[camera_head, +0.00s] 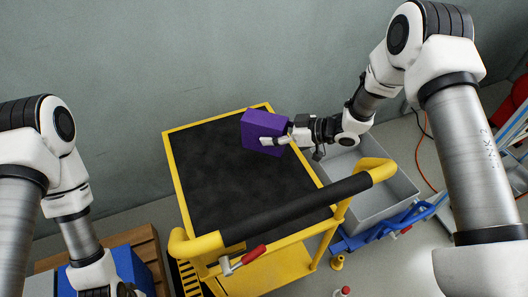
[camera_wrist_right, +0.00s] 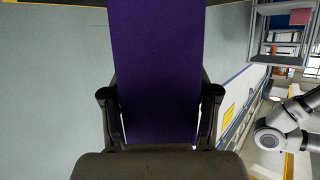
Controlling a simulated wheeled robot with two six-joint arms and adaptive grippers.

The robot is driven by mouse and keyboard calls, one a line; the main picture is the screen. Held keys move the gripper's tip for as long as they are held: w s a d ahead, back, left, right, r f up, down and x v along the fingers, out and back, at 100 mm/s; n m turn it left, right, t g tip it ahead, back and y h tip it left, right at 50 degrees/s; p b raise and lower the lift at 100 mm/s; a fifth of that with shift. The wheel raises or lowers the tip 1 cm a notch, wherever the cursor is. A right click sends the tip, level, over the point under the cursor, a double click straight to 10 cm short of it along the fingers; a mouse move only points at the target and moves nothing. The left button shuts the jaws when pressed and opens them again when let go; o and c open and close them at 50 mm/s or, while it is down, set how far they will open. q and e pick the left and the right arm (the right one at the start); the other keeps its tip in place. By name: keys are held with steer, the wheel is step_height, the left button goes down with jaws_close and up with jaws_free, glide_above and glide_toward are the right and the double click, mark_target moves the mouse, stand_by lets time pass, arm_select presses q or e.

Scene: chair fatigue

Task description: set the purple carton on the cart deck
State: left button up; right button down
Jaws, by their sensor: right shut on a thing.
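The purple carton (camera_head: 262,133) is upright at the far right part of the cart deck (camera_head: 215,170), a black mat framed in yellow. I cannot tell whether its underside touches the deck. My right gripper (camera_head: 275,140) reaches in from the right and is shut on the carton. In the right wrist view, the carton (camera_wrist_right: 156,75) stands between both fingers of my right gripper (camera_wrist_right: 160,105). My left arm shows at the lower left of the head view, but its fingers are out of the picture.
The cart's black-gripped handle (camera_head: 290,207) crosses the near side of the deck. A grey bin (camera_head: 375,195) on a blue frame stands to the right. A wooden pallet (camera_head: 147,248) and a blue box (camera_head: 130,268) are at lower left. Most of the deck is clear.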

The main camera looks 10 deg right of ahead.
steer(key=shift+f, duration=2.4)
steer(key=shift+f, duration=0.1)
steer(key=shift+c, duration=0.9)
jaws_free()
steer(key=shift+r, duration=0.2)
steer(key=v, duration=1.1)
steer(key=shift+s+d+p, duration=0.2)
steer(key=shift+d+p, duration=0.15)
steer(key=shift+p, duration=0.1)
steer(key=shift+r, duration=0.1)
